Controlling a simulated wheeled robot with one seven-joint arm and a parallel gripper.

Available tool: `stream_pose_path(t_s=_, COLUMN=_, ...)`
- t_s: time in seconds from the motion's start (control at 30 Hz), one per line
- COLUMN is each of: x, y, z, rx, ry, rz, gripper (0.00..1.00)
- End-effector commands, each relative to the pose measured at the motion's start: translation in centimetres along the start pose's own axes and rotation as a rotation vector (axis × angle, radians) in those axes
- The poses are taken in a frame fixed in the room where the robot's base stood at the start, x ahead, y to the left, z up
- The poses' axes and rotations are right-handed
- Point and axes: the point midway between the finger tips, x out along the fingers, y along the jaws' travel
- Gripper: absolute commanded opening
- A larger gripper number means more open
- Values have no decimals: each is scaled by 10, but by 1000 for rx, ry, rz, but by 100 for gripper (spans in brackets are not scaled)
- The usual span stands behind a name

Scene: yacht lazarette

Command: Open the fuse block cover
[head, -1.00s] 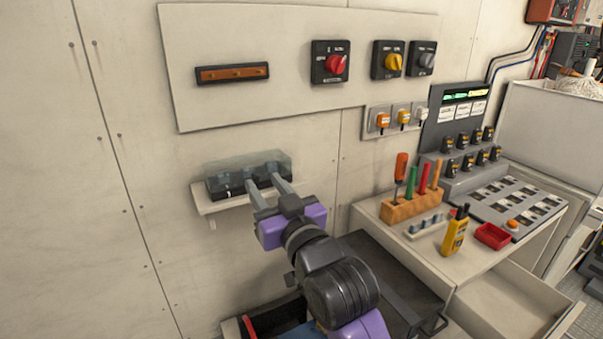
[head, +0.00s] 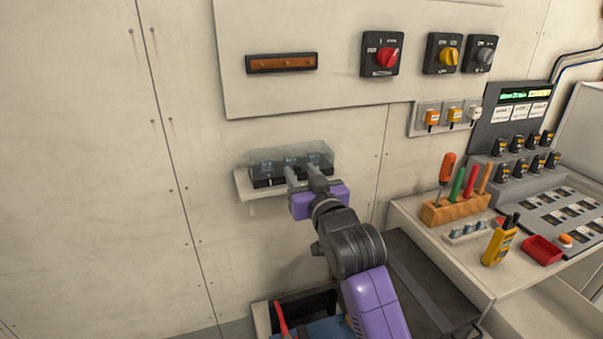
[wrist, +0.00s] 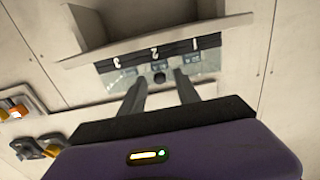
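The fuse block (head: 268,181) is a dark strip on a small pale wall shelf (head: 243,186). Its clear cover (head: 262,160) sits down over it. In the wrist view the block (wrist: 190,46) appears inverted, with the numbers 1, 2 and 3 on its front. A small dark round part (wrist: 159,78) shows beyond my fingertips, roughly in line with the gap between them. My gripper (head: 302,176) is at the front of the cover, right of its middle. Its two fingers are apart with nothing between them; it also shows in the wrist view (wrist: 160,88). Contact with the cover cannot be told.
Rotary switches (head: 382,54) and an orange-brown strip (head: 282,63) are on the panel above. To the right, a bench holds a tool block (head: 455,209), a yellow handheld device (head: 500,242) and a red tray (head: 541,250). An open bin lies below my arm. Wall left of the shelf is clear.

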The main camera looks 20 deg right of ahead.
Motion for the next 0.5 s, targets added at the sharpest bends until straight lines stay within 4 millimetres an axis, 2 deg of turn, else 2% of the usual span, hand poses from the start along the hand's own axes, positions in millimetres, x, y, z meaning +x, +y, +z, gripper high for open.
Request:
stream_pose_path(t_s=0.2, x=0, y=0, z=0, rx=0, ry=1, rz=0, gripper=36)
stream_pose_path(t_s=0.4, x=0, y=0, z=0, rx=0, ry=1, rz=0, gripper=0)
stream_pose_path(t_s=0.5, x=0, y=0, z=0, rx=0, ry=1, rz=0, gripper=0)
